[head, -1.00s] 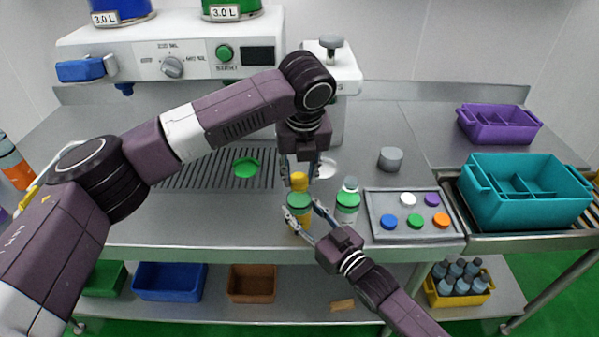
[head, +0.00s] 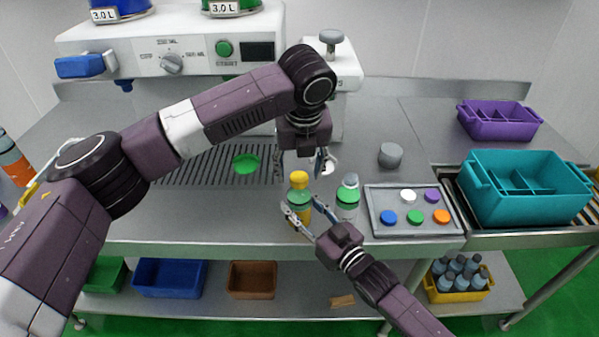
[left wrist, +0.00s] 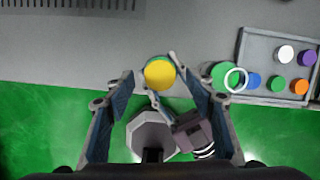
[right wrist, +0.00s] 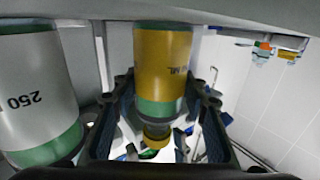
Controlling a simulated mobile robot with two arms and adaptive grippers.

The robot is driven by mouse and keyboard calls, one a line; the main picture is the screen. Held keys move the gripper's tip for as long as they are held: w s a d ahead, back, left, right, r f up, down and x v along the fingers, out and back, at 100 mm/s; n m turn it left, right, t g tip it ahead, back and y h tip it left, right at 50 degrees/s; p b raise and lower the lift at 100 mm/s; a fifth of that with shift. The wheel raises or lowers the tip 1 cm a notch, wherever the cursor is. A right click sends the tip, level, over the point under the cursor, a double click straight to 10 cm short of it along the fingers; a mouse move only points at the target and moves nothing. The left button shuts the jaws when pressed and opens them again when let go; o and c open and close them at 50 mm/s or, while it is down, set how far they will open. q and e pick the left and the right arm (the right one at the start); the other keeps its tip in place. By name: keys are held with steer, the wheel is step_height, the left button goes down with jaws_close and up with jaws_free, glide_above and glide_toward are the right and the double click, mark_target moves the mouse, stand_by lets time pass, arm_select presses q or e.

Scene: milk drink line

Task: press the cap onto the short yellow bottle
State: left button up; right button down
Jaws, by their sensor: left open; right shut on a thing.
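The short yellow bottle (head: 299,208) stands upright near the counter's front edge, with a green band at its shoulder. The yellow cap (head: 299,179) sits on top of it; it also shows from above in the left wrist view (left wrist: 160,73). Whether it is fully seated I cannot tell. My right gripper (head: 298,215) is shut on the yellow bottle, holding it from the front; the bottle also shows between its fingers in the right wrist view (right wrist: 162,70). My left gripper (head: 303,160) is open just above the cap, its fingers apart and empty.
A white-and-green bottle (head: 347,200) stands close on the right. Beyond it lies a grey tray (head: 375,205) with several coloured caps. A grey round piece (head: 390,155) and a green disc (head: 245,164) are farther back. A teal crate (head: 525,195) stands at right.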

arm_select(q)
steer(key=v, duration=1.1)
arm_select(e)
steer(key=c, duration=1.1)
jaws_free()
steer(key=v, duration=1.2)
arm_select(q)
steer(key=shift+f, duration=0.15)
